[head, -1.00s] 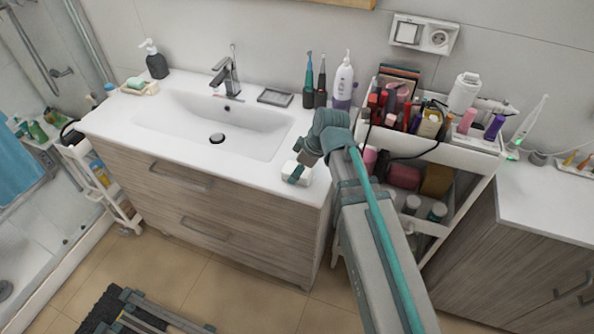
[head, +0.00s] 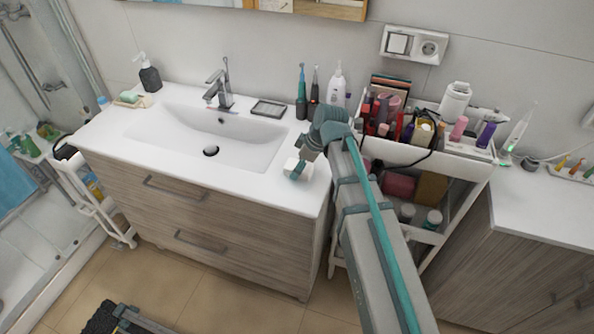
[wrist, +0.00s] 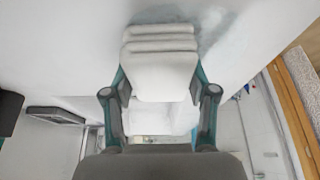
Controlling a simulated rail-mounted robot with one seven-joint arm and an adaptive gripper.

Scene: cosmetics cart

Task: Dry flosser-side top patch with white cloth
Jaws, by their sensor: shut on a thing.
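My gripper (head: 298,172) is shut on a folded white cloth (head: 303,166). It holds the cloth over the front right part of the white vanity top (head: 255,186), right of the sink. In the wrist view the cloth (wrist: 163,62) sits between the two fingers of my gripper (wrist: 160,100), its folded layers outward. I cannot tell whether it touches the top. A faint grey area (wrist: 218,32) lies beside the cloth; I cannot tell whether it is wetness or shadow. The white flosser (head: 337,85) stands at the back right, partly hidden by my arm.
A crowded white cart (head: 457,152) stands close on the right. The top's front right area is otherwise clear.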

